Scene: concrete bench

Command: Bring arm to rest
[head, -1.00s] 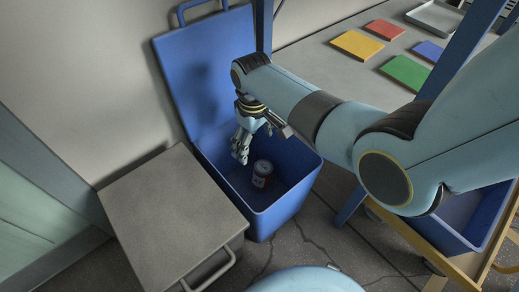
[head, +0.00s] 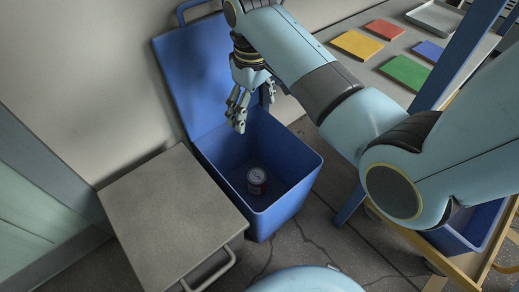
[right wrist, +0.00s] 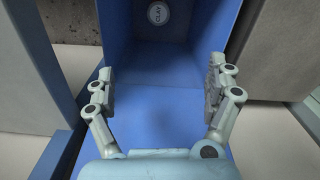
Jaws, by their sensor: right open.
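My right gripper (head: 238,108) is open and empty. In the head view it hangs over the back part of an open blue bin (head: 284,205), in front of the raised blue lid (head: 195,75). In the right wrist view its two fingers (right wrist: 161,95) stand wide apart with nothing between them. A small can (head: 256,180) with a pale top sits on the bin floor, below and apart from the gripper. The can's top, marked "CLAY", also shows in the right wrist view (right wrist: 158,13). My left gripper is not in view.
A grey box-like cabinet (head: 170,220) with a handle stands left of the bin. The bench (head: 345,72) at the upper right carries yellow, red, green and blue squares and a grey tray (head: 437,17). Another blue bin (head: 465,225) is under my right arm. A wall is behind the lid.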

